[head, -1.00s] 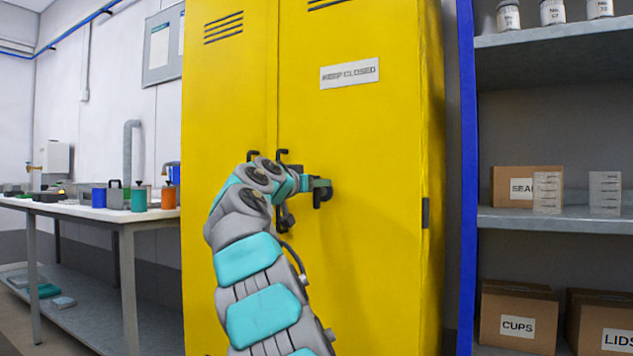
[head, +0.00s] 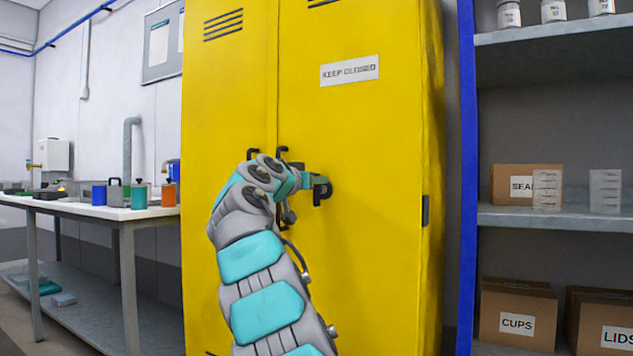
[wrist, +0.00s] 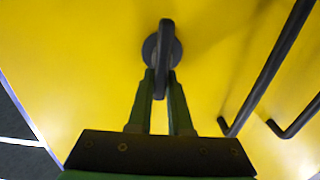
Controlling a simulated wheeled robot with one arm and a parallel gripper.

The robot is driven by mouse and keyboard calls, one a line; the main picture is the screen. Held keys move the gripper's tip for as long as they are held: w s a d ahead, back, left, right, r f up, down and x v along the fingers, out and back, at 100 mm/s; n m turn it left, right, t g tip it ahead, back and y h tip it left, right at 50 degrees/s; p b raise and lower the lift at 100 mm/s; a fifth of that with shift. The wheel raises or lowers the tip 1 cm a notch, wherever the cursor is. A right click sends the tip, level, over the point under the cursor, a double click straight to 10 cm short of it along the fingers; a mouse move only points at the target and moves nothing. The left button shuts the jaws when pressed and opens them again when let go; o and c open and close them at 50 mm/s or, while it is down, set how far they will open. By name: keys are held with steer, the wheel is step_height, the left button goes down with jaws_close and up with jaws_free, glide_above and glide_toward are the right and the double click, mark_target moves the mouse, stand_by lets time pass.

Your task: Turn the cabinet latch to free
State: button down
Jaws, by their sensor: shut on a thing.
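The yellow cabinet (head: 370,250) stands straight ahead with its doors closed and a "KEEP CLOSED" sign (head: 349,71) on the right door. The dark latch (wrist: 165,50) shows in the wrist view as a round base with a lever across it. My gripper (wrist: 161,88) has its two green fingers on either side of the lever's lower end, shut on it. In the head view my gripper (head: 318,187) is at the right door, and my arm hides part of the handles. The latch's exact angle is hard to tell in the head view.
Two dark bar handles (wrist: 272,70) stand out from the doors close to the right of my gripper in the wrist view. A workbench (head: 110,214) with containers is at the left. A shelf (head: 560,218) with boxes is at the right.

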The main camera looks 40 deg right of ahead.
stand_by(0.4)
steer(key=shift+w+a+f+n+p, duration=0.15)
steer(key=shift+w+f+n+p, duration=0.25)
steer(key=shift+n+p, duration=2.2)
steer(key=shift+w+a+f+n+p, duration=0.3)
steer(key=shift+n+p, duration=1.35)
steer(key=shift+n, duration=1.75)
steer(key=shift+w+a+f+n+p, duration=0.1)
steer(key=shift+w+f+n+p, duration=0.4)
steer(key=shift+n+p, duration=2.1)
steer(key=shift+n+b, duration=0.4)
steer(key=shift+n, duration=0.1)
steer(key=c, duration=0.8)
jaws_free()
steer(key=shift+f, duration=0.1)
steer(key=shift+c, duration=0.2)
steer(key=b+v, duration=0.1)
steer(key=v, duration=0.6)
steer(key=shift+s+a, duration=0.2)
steer(key=shift+a, duration=0.1)
